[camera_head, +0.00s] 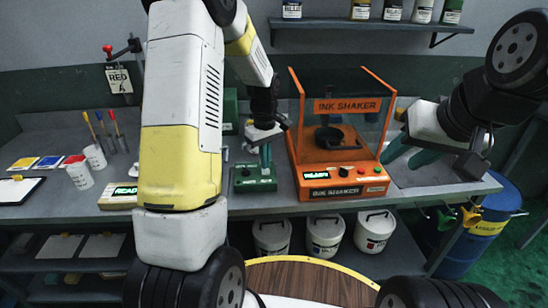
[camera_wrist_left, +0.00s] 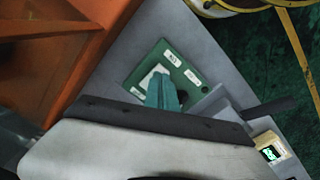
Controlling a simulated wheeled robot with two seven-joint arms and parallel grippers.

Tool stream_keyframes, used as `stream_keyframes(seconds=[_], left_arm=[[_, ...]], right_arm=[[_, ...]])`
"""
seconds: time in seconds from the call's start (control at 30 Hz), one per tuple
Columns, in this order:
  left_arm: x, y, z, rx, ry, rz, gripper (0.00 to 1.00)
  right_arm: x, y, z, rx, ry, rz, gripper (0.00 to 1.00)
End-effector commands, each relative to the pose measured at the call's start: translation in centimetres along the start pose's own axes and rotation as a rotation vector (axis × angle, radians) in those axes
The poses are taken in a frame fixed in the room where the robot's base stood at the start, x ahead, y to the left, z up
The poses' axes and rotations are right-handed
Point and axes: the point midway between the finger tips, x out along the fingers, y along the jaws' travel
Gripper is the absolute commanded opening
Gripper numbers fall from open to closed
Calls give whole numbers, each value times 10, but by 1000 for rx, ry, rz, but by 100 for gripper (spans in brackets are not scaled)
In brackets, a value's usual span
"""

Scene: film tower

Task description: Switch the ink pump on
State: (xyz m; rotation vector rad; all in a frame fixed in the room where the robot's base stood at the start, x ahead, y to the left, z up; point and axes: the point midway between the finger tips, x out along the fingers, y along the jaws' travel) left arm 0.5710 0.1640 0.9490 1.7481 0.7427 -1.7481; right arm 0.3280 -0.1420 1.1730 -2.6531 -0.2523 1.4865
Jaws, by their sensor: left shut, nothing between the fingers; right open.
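A small green switch box (camera_head: 254,184) sits on the bench just left of the orange ink shaker. I take it for the ink pump's control, but its lettering is too small to read. In the left wrist view the green plate (camera_wrist_left: 190,73) carries small white labels and a pale patch partly hidden by my fingers. My left gripper (camera_head: 266,162) points down at this box, shut and empty, with its teal fingertips (camera_wrist_left: 163,93) over the plate. I cannot tell whether they touch it or how the switch stands. My right gripper (camera_head: 408,152) is open and empty at the right.
The orange ink shaker (camera_head: 345,190) stands close right of the green box. Pails (camera_head: 325,238) stand under the bench, and a blue barrel (camera_head: 495,215) stands at the right.

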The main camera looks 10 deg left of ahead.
Motion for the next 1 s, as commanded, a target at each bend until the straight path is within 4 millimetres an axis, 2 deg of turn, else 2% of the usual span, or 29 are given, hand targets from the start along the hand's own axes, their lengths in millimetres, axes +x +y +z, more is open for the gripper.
stream_keyframes(seconds=[1.0], left_arm=[[6, 0, 0, 0, 0, 0, 0]], right_arm=[[0, 0, 0, 0, 0, 0, 40]])
